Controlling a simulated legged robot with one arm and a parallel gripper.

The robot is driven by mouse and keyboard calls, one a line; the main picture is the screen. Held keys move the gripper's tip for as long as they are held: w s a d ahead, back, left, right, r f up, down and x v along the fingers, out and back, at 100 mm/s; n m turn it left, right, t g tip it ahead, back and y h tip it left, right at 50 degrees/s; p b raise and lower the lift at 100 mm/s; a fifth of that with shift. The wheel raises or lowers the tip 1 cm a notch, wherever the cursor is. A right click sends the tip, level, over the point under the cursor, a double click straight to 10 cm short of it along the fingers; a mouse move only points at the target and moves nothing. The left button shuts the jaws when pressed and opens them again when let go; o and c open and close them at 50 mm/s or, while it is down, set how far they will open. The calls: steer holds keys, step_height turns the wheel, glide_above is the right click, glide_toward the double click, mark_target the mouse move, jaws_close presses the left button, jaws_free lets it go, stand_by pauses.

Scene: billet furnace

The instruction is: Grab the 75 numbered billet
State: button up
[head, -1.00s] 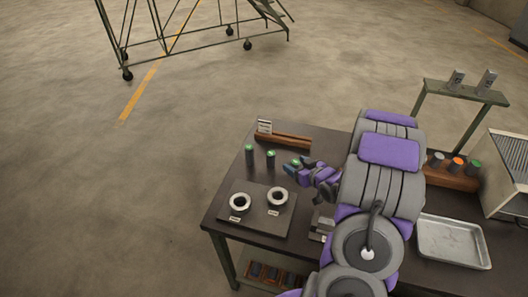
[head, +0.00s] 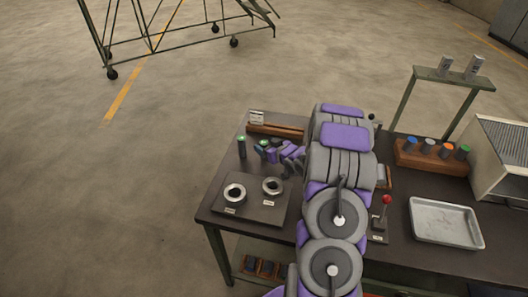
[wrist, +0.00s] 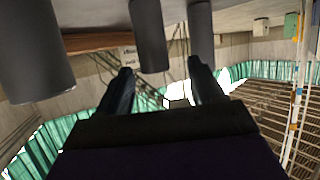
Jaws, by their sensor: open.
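Several dark grey cylindrical billets with green tops stand in a row on the dark table. In the head view, the left billet (head: 241,149) stands clear, and another green top (head: 264,143) shows right at my gripper (head: 266,154), which partly hides it. In the wrist view, the picture is upside down. Contact cannot be told. A second billet (wrist: 200,28) is just right, and a large near one (wrist: 34,52) is at left. No billet number is readable.
A plate (head: 252,207) with two metal rings lies in front of the billets. A wooden rack (head: 276,131) with a label card is behind them. Another rack (head: 430,158) with capped cylinders, a red-knobbed lever (head: 385,211) and a metal tray (head: 446,222) are at right.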

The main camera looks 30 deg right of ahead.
mark_target(262, 144)
steer(key=shift+w+a+f, duration=0.25)
steer(key=shift+w, duration=0.1)
steer(key=w, duration=0.1)
steer(key=w+f+b, duration=0.1)
steer(key=w+f, duration=0.1)
steer(key=shift+w+d+f+b, duration=0.1)
steer(key=shift+w+d+b, duration=0.1)
steer(key=shift+d+b, duration=0.15)
steer(key=shift+d, duration=0.25)
steer(key=shift+a+r, duration=0.2)
steer(key=shift+a, duration=0.15)
steer(key=c, duration=0.5)
steer(key=shift+d, duration=0.2)
jaws_close()
